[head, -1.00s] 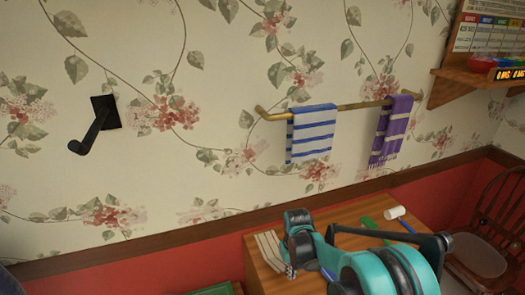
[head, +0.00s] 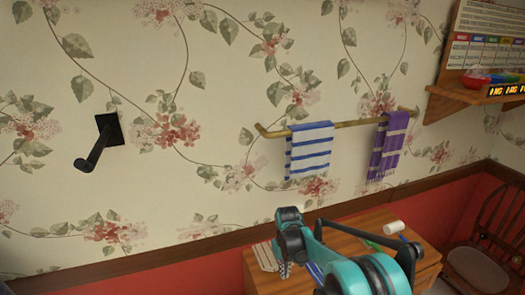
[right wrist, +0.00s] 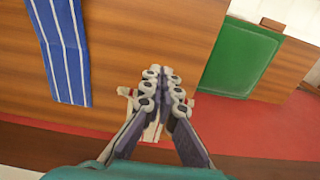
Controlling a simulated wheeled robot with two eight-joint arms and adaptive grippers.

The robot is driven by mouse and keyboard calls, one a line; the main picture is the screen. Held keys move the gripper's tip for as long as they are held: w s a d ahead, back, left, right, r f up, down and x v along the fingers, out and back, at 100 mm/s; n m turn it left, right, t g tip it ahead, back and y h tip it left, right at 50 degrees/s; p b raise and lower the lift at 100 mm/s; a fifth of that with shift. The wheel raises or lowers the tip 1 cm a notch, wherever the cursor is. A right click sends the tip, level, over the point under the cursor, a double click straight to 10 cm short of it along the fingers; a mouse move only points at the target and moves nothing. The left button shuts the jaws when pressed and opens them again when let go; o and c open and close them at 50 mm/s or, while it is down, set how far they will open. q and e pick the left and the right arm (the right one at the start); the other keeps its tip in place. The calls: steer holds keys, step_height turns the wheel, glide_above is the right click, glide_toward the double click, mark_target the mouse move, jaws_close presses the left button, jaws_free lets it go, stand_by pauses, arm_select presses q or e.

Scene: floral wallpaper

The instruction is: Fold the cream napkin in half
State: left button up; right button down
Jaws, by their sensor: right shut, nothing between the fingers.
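A cream, lined piece that may be the napkin (head: 265,257) lies at the left end of the wooden table in the head view, partly hidden by my right gripper. In the right wrist view a pale piece with reddish marks (right wrist: 151,131) shows behind and below the fingers; I cannot tell whether it is the same cloth. My right gripper (head: 284,271) points down over the table's left part, its fingers together and empty. The closed fingertips also show in the right wrist view (right wrist: 163,75). I cannot tell whether they touch anything. My left gripper is out of view.
The wooden table (head: 349,231) also bears a white cylinder (head: 393,227). A blue cloth with white stripes (right wrist: 62,45) and a green panel (right wrist: 241,60) show in the right wrist view. A towel rail (head: 352,122), a black hook (head: 99,145) and a chair (head: 480,262) stand clear of my arm.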

steer(key=shift+w+a, duration=0.25)
steer(key=shift+w, duration=0.25)
steer(key=shift+w+a, duration=0.2)
steer(key=shift+w, duration=0.25)
steer(key=shift+w+a, duration=0.2)
steer(key=shift+w, duration=0.05)
steer(key=w, duration=0.1)
steer(key=w+a+f, duration=0.1)
steer(key=w, duration=0.1)
steer(key=w+f, duration=0.1)
steer(key=shift+w+a+f, duration=0.15)
steer(key=shift+w+a, duration=0.05)
steer(key=shift+w, duration=0.05)
steer(key=shift+r, duration=0.45)
steer(key=shift+w, duration=0.1)
steer(key=shift+w+a+f, duration=0.1)
steer(key=shift+w+f, duration=0.25)
steer(key=shift+w, duration=0.1)
steer(key=shift+w+a+f+b, duration=0.1)
steer(key=shift+w+a+b, duration=0.05)
steer(key=shift+w+b, duration=0.15)
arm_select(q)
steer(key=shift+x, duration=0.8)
arm_select(e)
steer(key=shift+w+a+f, duration=0.2)
steer(key=shift+w+f, duration=0.15)
steer(key=shift+w, duration=0.2)
steer(key=shift+w+a+f, duration=0.15)
steer(key=shift+w+f, duration=0.15)
steer(key=shift+w, duration=0.2)
